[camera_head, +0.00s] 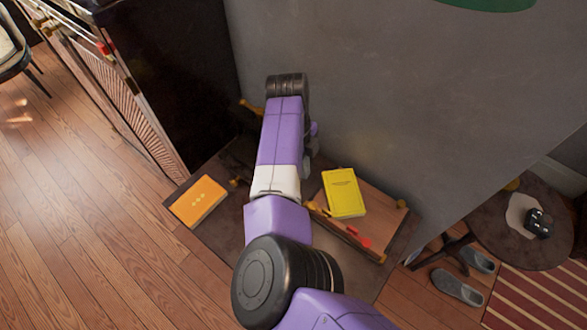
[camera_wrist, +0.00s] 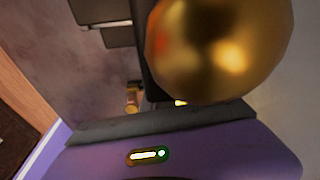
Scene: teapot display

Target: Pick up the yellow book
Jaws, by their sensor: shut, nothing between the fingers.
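The yellow book (camera_head: 344,193) lies on a brown wooden surface on the low table, just right of my arm in the head view. No part of my arm touches it as seen there. My purple and white arm reaches across the table towards the grey wall. Its far end bends down behind the forearm, and I cannot make out my gripper's fingers. In the wrist view a large gold ball (camera_wrist: 220,45) is very close to the camera, and no clear view of the book shows.
An orange book (camera_head: 198,201) lies on the table's left part. Small red items (camera_head: 360,239) are at the wooden surface's front. A round side table (camera_head: 505,235) stands right, with grey shoes (camera_head: 457,287) below. A dark cabinet (camera_head: 175,75) stands behind left. Floor at left is open.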

